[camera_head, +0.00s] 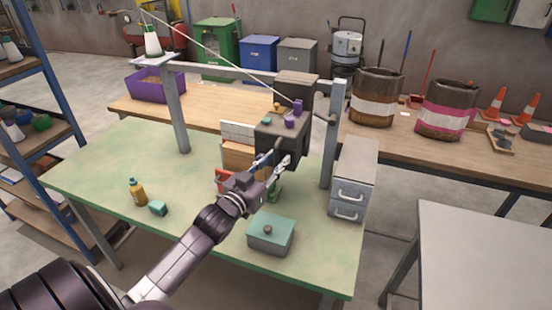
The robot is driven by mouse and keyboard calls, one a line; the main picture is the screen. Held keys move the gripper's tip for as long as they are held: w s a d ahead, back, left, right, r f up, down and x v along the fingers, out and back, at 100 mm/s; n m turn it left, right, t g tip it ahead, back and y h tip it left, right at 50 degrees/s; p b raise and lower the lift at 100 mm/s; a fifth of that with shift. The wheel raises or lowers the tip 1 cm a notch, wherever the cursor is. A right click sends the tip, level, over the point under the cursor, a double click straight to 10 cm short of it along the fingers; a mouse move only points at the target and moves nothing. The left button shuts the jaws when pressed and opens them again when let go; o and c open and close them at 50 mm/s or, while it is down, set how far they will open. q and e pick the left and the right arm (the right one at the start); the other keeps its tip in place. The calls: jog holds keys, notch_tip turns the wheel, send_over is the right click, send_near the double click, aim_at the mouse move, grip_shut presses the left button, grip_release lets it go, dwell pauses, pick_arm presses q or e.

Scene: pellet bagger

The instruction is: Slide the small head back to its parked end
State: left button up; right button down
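The small head (280,136) looks to be a dark box hanging under a grey crossbar (225,72), near the bar's right end by the right post (333,140). A purple knob and small coloured parts sit on its top. My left gripper (277,162) is at the head's lower front edge. Its fingers overlap the head in the picture. I cannot tell whether they touch it or close on any part of it. The head's underside is partly hidden by the gripper. My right gripper is not in view.
A white-and-green cone (152,42) stands on the left post, with a thread running right. The table's left part is mostly clear.

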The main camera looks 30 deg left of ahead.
pick_arm(q)
jog(key=shift+w, duration=0.1)
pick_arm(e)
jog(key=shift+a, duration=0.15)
pick_arm(q)
jog(key=shift+c, duration=0.7)
grip_shut()
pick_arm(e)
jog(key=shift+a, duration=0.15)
pick_arm(q)
jog(key=shift+a, duration=0.15)
